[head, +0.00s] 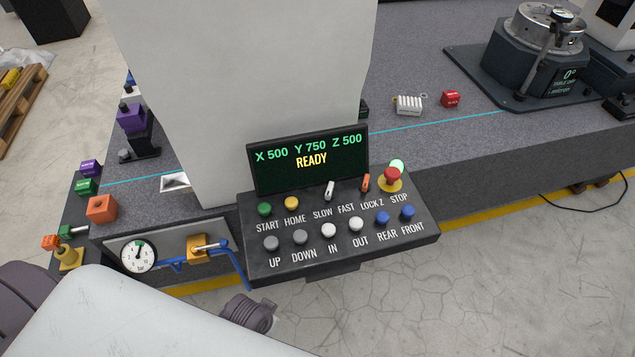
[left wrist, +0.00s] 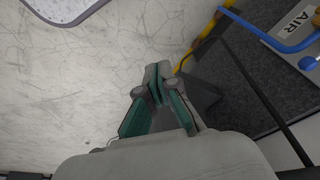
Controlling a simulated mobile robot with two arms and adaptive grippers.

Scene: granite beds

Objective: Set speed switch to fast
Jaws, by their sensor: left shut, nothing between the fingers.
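The speed switch (head: 329,190) is a small white lever on the sloping black control panel (head: 300,248), above the labels SLOW and FAST. Its tip leans slightly right in the picture; I cannot tell for certain which setting it is on. The panel's screen (head: 309,158) reads X 500 Y 750 Z 500 and READY. My left gripper (left wrist: 157,78) shows in the left wrist view, shut and empty over the floor beside the granite bed. It is apart from the switch, which that view does not show. My right gripper is not in view.
An orange lever (head: 366,183) marked LOCK Z and a red STOP button (head: 391,178) sit right of the switch. START (head: 265,209) and HOME (head: 291,203) buttons are left, with more buttons below. A pressure gauge (head: 139,256) and blue air pipe (head: 240,268) stand left of the panel.

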